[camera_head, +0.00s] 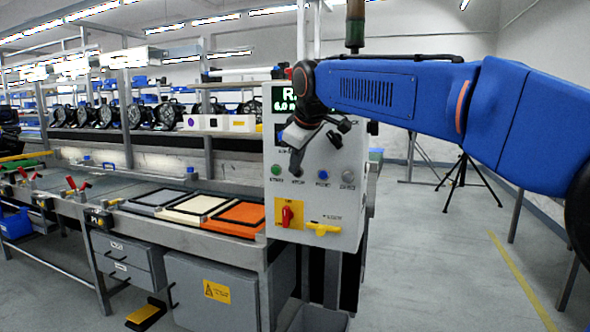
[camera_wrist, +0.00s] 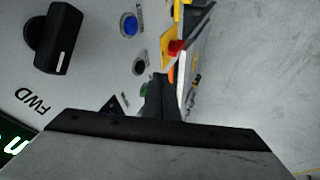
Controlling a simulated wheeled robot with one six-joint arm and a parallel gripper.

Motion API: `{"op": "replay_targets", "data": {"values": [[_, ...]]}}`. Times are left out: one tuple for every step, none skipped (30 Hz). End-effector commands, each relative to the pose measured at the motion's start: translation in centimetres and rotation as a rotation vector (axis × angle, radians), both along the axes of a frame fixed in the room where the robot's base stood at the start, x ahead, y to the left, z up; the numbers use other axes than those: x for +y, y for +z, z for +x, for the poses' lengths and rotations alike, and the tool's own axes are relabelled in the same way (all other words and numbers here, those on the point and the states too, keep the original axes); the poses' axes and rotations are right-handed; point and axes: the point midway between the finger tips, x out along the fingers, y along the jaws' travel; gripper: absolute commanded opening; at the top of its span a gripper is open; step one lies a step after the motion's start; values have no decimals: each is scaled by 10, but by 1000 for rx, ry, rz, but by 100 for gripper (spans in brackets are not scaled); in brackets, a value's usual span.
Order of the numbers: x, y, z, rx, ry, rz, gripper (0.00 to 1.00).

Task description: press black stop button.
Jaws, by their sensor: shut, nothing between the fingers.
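The control panel (camera_head: 312,205) stands upright at centre in the head view. Its green button (camera_head: 277,170), blue button (camera_head: 323,174) and grey-white button (camera_head: 348,176) form a row. My gripper (camera_head: 296,167) hangs in front of the panel between the green and blue buttons and hides the spot there. In the wrist view a dark button in a silver ring, the black stop button (camera_wrist: 139,67), lies between the blue button (camera_wrist: 129,25) and the green button (camera_wrist: 145,90). My shut, empty fingers (camera_wrist: 160,84) appear beside it; I cannot tell whether they touch the panel.
A red rotary switch (camera_head: 288,214) and a yellow handle (camera_head: 323,229) sit below the buttons. A black FWD knob (camera_wrist: 58,38) is at upper left in the wrist view. A workbench (camera_head: 150,222) stands left; open floor (camera_head: 430,260) lies right.

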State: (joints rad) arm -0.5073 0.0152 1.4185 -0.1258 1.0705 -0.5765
Motion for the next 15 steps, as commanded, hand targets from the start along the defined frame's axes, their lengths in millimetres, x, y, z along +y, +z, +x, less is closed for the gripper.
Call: {"op": "replay_targets", "data": {"values": [[-1, 8, -6, 0, 0, 1, 0], [-2, 12, -9, -1, 2, 1, 0], [-3, 18, -13, 0, 2, 1, 0], [-4, 22, -16, 0, 2, 0, 0], [-5, 26, -19, 0, 2, 1, 0], [-6, 32, -24, -1, 2, 3, 0], [-8, 36, -27, 0, 1, 2, 0], [-9, 40, -29, 0, 1, 2, 0], [-10, 44, -33, 0, 1, 2, 0], [-10, 48, -35, 1, 2, 2, 0], [-11, 50, -37, 1, 1, 1, 0], [-12, 54, -39, 1, 1, 1, 0], [-12, 56, -41, 1, 1, 1, 0], [-13, 57, -42, 1, 1, 1, 0], [-13, 59, -43, 3, 1, 1, 0]]}}
